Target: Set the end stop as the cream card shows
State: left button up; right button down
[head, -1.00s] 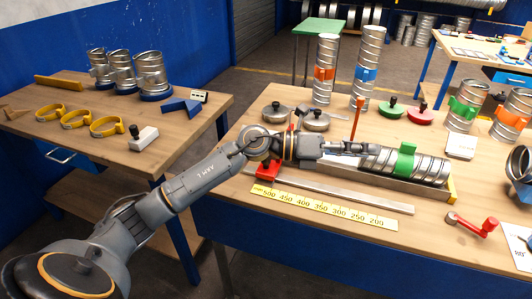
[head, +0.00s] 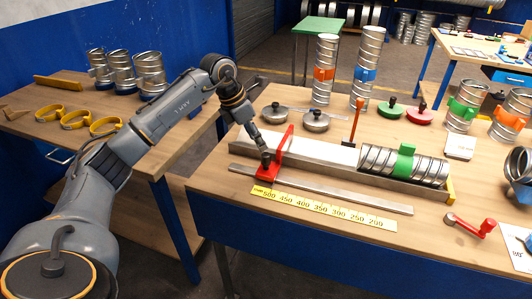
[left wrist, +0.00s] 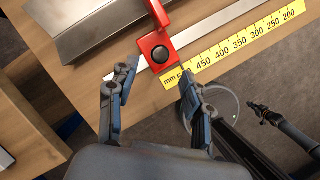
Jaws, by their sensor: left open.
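The red end stop (head: 268,172) sits on the steel rail (head: 330,191) near the 500 end of the yellow millimetre scale (head: 322,209). Its red arm reaches across the trough. In the left wrist view the stop's block (left wrist: 155,47) has a dark round knob. My left gripper (head: 266,160) points down at the block from above. Its open fingers (left wrist: 157,72) are spread to either side just in front of the block, and I cannot tell if they touch it. A pale card (head: 461,146) stands at the right; its writing is too small to read.
A spiral duct (head: 380,160) with a green band lies in the trough's right part. A red handle (head: 355,122) stands upright behind it. A red crank (head: 470,225) lies at the front right. Lidded discs (head: 315,120) and upright ducts (head: 368,55) stand behind.

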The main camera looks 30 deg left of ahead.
aim_at(266, 154)
pick_arm(q)
jog(key=p+x, duration=0.1)
jog(key=x, duration=0.7)
jog(key=shift+c, duration=0.4)
jog(key=shift+r, duration=0.1)
grip_shut()
